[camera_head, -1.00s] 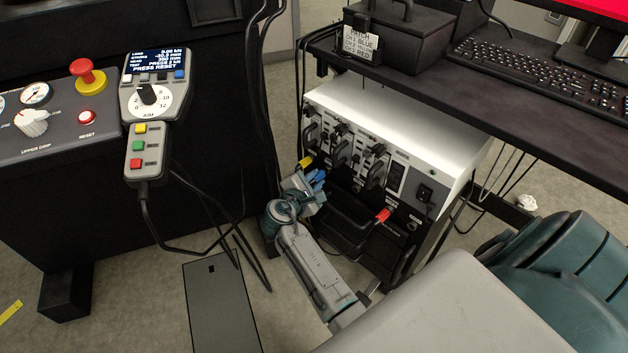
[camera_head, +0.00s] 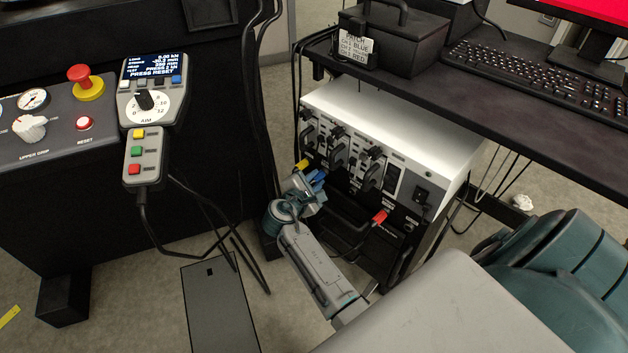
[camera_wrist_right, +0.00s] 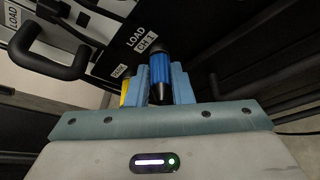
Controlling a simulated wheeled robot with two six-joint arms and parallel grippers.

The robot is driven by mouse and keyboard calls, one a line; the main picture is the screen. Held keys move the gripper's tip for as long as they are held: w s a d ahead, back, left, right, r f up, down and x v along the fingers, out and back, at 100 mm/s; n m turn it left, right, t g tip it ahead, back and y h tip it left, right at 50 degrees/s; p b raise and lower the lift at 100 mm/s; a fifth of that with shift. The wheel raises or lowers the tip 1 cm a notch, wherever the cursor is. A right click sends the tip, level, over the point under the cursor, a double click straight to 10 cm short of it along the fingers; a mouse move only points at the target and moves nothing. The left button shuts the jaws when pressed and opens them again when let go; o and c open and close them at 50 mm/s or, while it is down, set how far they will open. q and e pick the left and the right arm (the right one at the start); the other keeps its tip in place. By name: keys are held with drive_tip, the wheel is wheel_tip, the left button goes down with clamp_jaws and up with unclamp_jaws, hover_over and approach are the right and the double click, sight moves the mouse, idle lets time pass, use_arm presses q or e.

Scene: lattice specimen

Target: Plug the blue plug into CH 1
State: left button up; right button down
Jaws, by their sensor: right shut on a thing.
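My right gripper (camera_head: 316,180) is shut on the blue plug (camera_head: 319,177) in front of the lower left of the white-topped cabinet's front panel (camera_head: 395,180). In the right wrist view the blue plug (camera_wrist_right: 161,68) stands between my two light-blue fingers (camera_wrist_right: 162,85), its far end pointing at the panel just beside the CH 1 label (camera_wrist_right: 147,42). The CH 1 socket is hidden behind the plug, so I cannot tell whether the tip touches or enters it. My left gripper is not in view.
A yellow plug (camera_head: 302,165) is just left of my gripper, close to it in the wrist view (camera_wrist_right: 125,92). A red plug (camera_head: 380,216) sits lower right. Black handles (camera_head: 340,155) stick out of the panel. A patch card (camera_head: 357,47) stands on the desk.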

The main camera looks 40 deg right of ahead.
sight(315, 180)
drive_tip(key=shift+d, duration=0.1)
drive_tip(key=c, duration=0.7)
unclamp_jaws()
drive_tip(key=shift+p+v, duration=0.85)
drive_tip(key=shift+v, duration=0.5)
drive_tip(key=shift+p+v, duration=0.5)
drive_tip(key=shift+v, duration=0.65)
